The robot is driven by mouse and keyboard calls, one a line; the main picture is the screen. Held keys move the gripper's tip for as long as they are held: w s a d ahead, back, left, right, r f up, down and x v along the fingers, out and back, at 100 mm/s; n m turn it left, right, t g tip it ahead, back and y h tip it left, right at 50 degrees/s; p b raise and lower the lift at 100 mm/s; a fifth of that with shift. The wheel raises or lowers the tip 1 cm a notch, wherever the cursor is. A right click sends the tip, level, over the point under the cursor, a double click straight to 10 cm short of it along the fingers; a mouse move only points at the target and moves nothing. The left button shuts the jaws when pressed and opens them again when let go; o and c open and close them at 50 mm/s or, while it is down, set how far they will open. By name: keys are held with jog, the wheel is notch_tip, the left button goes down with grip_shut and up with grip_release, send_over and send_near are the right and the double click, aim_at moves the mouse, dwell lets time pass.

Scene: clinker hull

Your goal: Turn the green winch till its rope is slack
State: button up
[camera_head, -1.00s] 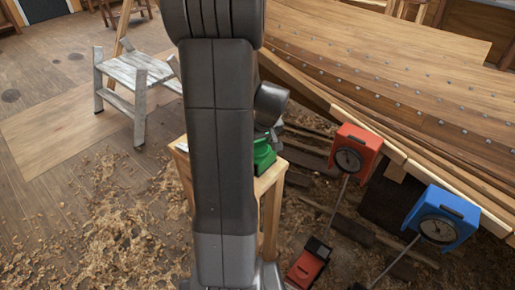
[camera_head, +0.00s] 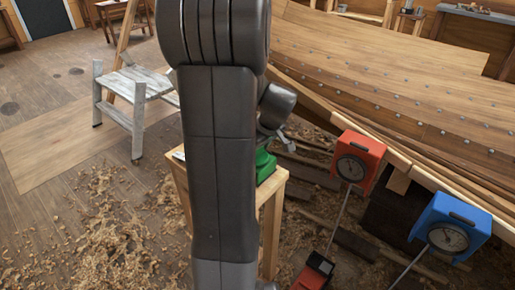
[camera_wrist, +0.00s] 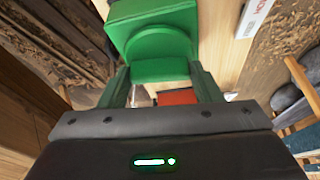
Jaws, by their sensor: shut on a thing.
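The green winch (camera_head: 264,165) sits on a small wooden stand (camera_head: 270,195), partly hidden behind my arm. In the wrist view a large green part (camera_wrist: 160,48) fills the top middle. My gripper (camera_wrist: 160,72) is shut on a green piece of the winch between its two fingers. In the head view my gripper (camera_head: 277,138) shows only in part beside my arm, just above the winch. The green winch's rope and its tension cannot be made out in either view.
A red dial box (camera_head: 358,160) and a blue dial box (camera_head: 447,225) stand by the planked hull (camera_head: 400,85), each with a line running down-left. A red winch (camera_head: 315,272) is low in front. A grey step stool (camera_head: 135,90) stands left. Shavings cover the floor.

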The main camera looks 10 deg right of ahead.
jog(key=o, duration=1)
jog(key=v, duration=1.4)
jog(key=shift+s+f, duration=0.1)
